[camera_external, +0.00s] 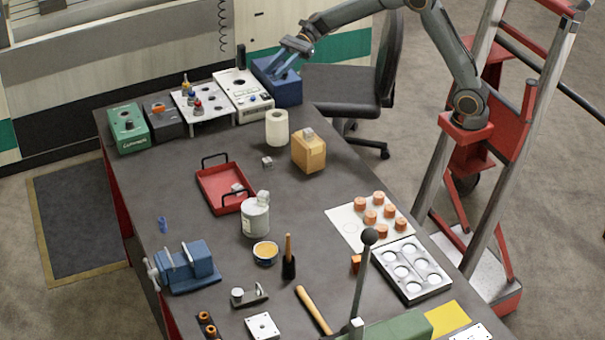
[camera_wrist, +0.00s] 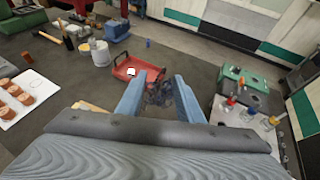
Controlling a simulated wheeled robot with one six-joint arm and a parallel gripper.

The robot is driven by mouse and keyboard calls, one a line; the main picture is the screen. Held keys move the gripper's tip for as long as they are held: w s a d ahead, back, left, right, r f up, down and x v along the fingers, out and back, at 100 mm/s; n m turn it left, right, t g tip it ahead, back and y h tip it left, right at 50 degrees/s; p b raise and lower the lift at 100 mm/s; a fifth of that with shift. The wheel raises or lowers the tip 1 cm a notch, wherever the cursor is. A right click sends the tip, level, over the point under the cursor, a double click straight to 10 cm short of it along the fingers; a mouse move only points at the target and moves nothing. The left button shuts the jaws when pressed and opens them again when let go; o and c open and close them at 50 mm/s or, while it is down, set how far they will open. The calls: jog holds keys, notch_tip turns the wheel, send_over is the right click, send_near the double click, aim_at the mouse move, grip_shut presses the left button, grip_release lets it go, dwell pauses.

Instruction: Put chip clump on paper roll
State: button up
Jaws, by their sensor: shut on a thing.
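My gripper (camera_external: 281,66) is above the blue box at the back of the bench, with its blue fingers pointing down. In the wrist view, my gripper (camera_wrist: 160,95) is shut on a dark, tangled chip clump (camera_wrist: 158,93) between its fingertips. I cannot make out the clump in the external view. The white paper roll (camera_external: 277,128) stands upright on the bench, in front of the blue box and apart from my gripper. I cannot make out the roll in the wrist view.
The blue box (camera_external: 276,92) stands beside a white instrument (camera_external: 243,97). A tan block (camera_external: 309,153) with a grey cube on top is right of the roll. A red tray (camera_external: 212,196) and a white can (camera_external: 255,220) stand nearer.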

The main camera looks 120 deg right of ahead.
aim_at(277, 115)
notch_tip(277, 115, down, 15)
jog(key=shift+a+p, duration=0.1)
jog(key=shift+p, duration=1.15)
jog(key=shift+f, duration=0.2)
jog(key=o, duration=1)
jog(key=shift+o, duration=0.2)
jog(key=shift+r, duration=0.1)
jog(key=shift+r, duration=0.15)
jog(key=b+v, duration=0.3)
jog(key=v, duration=0.9)
